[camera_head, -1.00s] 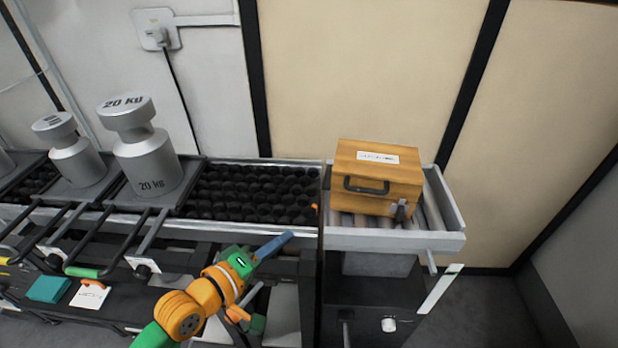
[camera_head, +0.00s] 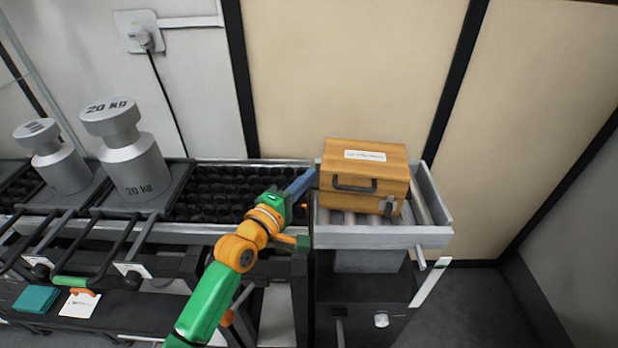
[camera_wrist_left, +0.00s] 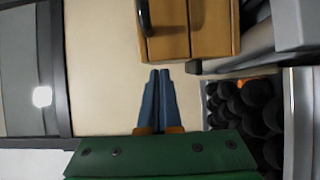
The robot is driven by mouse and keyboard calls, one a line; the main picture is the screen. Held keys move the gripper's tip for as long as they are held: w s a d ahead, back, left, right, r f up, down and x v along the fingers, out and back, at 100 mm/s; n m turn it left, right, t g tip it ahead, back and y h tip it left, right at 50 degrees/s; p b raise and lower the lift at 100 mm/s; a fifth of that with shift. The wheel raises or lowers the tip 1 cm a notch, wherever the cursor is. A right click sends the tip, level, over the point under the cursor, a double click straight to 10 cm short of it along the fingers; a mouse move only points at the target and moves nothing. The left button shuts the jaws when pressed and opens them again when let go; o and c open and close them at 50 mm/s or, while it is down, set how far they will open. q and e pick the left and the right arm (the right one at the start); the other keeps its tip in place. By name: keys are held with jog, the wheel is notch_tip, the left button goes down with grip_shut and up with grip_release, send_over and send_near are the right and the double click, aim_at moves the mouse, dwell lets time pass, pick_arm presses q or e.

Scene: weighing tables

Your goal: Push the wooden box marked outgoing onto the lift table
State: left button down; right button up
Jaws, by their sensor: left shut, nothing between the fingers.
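The wooden box (camera_head: 340,198) has a white label on its lid, a dark handle and a metal latch. It sits on the rollers of the lift table (camera_head: 385,238) at the right, toward that table's left end. The label is too small to read. My left gripper (camera_head: 308,182) is shut and empty, its blue fingertips at the box's left side. In the left wrist view the shut fingers (camera_wrist_left: 159,75) point at the box (camera_wrist_left: 190,30), with a small gap seeming to show between them; contact is unclear. My right gripper is out of view.
A conveyor of black rollers (camera_head: 225,190) runs left of the lift table. A teal item (camera_head: 36,299) and a white card (camera_head: 79,304) lie on the lower shelf. Rollers right of the box are bare.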

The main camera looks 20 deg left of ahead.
pick_arm(q)
jog(key=shift+w+d, duration=0.15)
jog(key=shift+d, duration=0.1)
